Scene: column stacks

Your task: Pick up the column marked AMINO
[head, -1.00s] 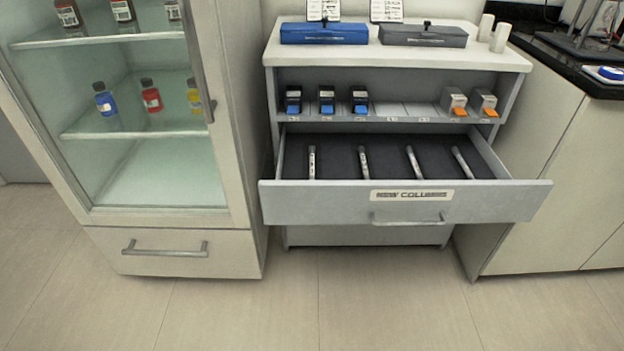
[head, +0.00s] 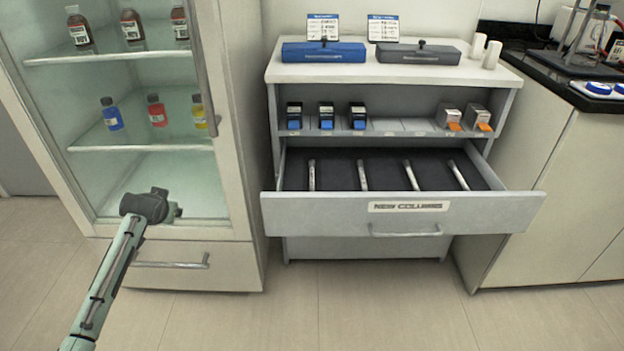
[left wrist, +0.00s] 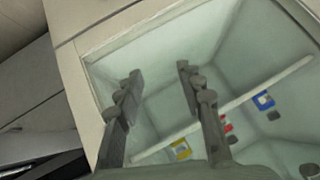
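My left gripper (head: 150,205) is in front of the glass cabinet, left of the drawer and apart from the columns. In the left wrist view its fingers (left wrist: 158,72) are spread and empty. My right gripper is not in view.
The glass-fronted cabinet (head: 228,120) with bottles stands at the left. Above the drawer, a shelf holds blue-marked boxes (head: 326,116) and orange-marked boxes (head: 477,117). A blue case (head: 323,52) and a grey case (head: 417,53) lie on top. The floor in front is clear.

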